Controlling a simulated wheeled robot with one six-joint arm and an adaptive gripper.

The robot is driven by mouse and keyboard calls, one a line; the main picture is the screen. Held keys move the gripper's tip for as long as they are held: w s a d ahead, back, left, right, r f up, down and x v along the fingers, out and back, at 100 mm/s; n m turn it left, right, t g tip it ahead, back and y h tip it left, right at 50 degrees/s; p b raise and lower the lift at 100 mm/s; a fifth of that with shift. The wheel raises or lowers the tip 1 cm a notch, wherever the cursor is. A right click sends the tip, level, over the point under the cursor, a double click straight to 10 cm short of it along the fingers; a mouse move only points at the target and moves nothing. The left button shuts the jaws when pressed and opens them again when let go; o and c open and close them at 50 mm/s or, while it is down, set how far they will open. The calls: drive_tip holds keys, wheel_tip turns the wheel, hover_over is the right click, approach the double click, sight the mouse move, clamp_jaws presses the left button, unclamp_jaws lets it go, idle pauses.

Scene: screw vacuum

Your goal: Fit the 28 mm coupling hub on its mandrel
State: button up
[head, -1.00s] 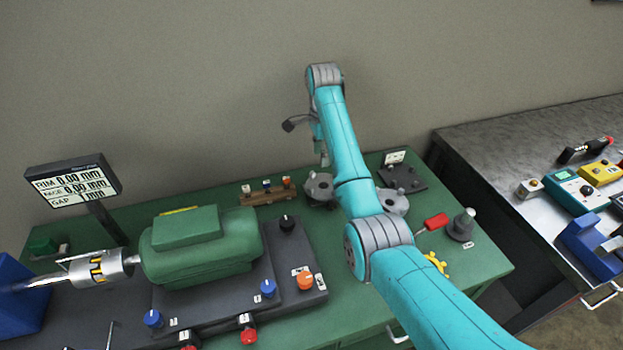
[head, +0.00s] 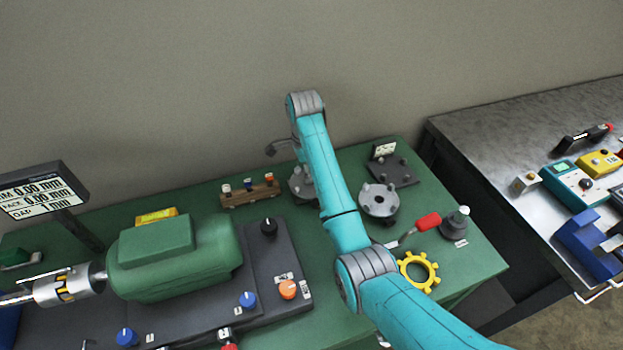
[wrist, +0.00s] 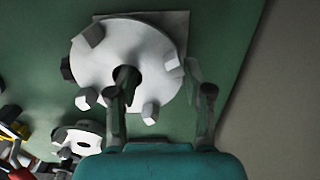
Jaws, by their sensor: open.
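Two grey lugged hubs stand on the green bench; I cannot read which is 28 mm. The left hub (head: 301,184) is partly behind my arm in the head view. The right hub (head: 379,200) is in clear view. In the wrist view the near hub (wrist: 90,62) lies under my open gripper (wrist: 160,78), on a square plate (wrist: 178,20). One fingertip overlaps its central bore; the other is beyond its rim, and nothing is held. Contact is unclear. The other hub (wrist: 80,137) shows at lower left. I cannot single out the mandrel.
A dark plate with pegs (head: 405,174) stands behind the right hub. A red-handled screwdriver (head: 428,221), a yellow toothed ring (head: 419,271) and a grey stand (head: 454,227) lie to the right. The green motor (head: 175,262) fills the left. A wooden rack (head: 250,194) stands at the back.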

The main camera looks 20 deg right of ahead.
drive_tip(key=shift+f, duration=0.7)
drive_tip(key=shift+c, duration=0.3)
clamp_jaws()
drive_tip(key=shift+r, duration=0.1)
